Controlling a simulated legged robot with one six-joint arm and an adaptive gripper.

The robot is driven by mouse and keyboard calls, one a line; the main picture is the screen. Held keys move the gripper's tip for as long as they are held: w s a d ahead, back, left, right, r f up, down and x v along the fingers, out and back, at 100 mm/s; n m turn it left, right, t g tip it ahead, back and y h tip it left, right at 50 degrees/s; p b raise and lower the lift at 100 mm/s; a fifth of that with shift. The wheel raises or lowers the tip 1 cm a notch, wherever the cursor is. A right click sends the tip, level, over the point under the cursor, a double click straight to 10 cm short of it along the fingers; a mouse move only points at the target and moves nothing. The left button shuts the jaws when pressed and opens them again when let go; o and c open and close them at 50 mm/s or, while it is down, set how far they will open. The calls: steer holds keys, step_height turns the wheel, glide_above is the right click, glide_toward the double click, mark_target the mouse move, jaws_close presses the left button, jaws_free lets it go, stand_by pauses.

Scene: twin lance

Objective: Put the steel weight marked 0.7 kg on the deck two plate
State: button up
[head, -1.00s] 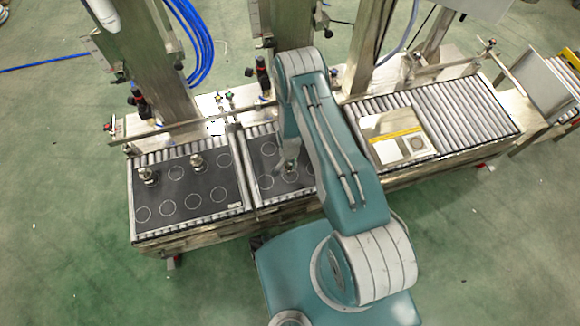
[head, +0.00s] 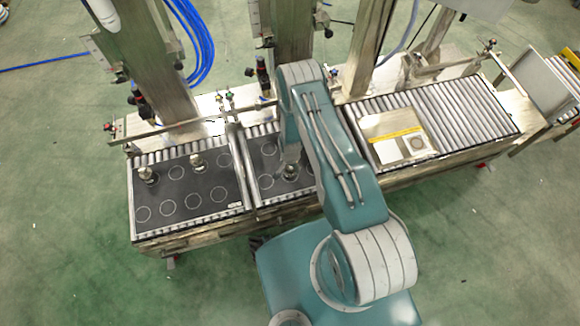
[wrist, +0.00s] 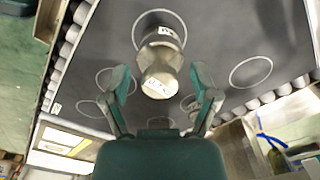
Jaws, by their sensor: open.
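A steel weight (wrist: 161,62) stands on a dark mat with white circles (wrist: 215,40) in the wrist view. It carries a small white label whose marking I cannot read. My gripper (wrist: 162,80) is open, with one finger on each side of the near end of the weight and gaps between. In the head view this weight (head: 291,172) is on the middle dark mat (head: 268,187), partly hidden by my arm. Two similar weights (head: 147,175) (head: 197,162) stand on the left dark mat (head: 185,204). I cannot tell which surface is the deck two plate.
A metal tray with a yellow stripe (head: 392,137) and a pale square with a round disc lies on the right rollers (head: 462,112). Upright steel columns (head: 160,70) and a rail stand behind the conveyor. A raised divider separates the left and middle mats.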

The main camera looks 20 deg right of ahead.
step_height(320, 180, up, 45)
steer(key=w+n+t, duration=0.1)
steer(key=n+t, duration=0.2)
steer(key=n, duration=0.1)
steer(key=s+r+n+t, duration=0.1)
steer(key=s+r, duration=0.4)
steer(key=r, duration=0.2)
steer(key=s+r+n, duration=0.2)
steer(key=s+r, duration=0.3)
steer(key=r, duration=0.2)
steer(key=s+r+n+t, duration=0.1)
steer(key=s+r, duration=0.5)
steer(key=s, duration=0.6)
steer(key=shift+n+t, duration=0.3)
steer(key=shift+n, duration=0.2)
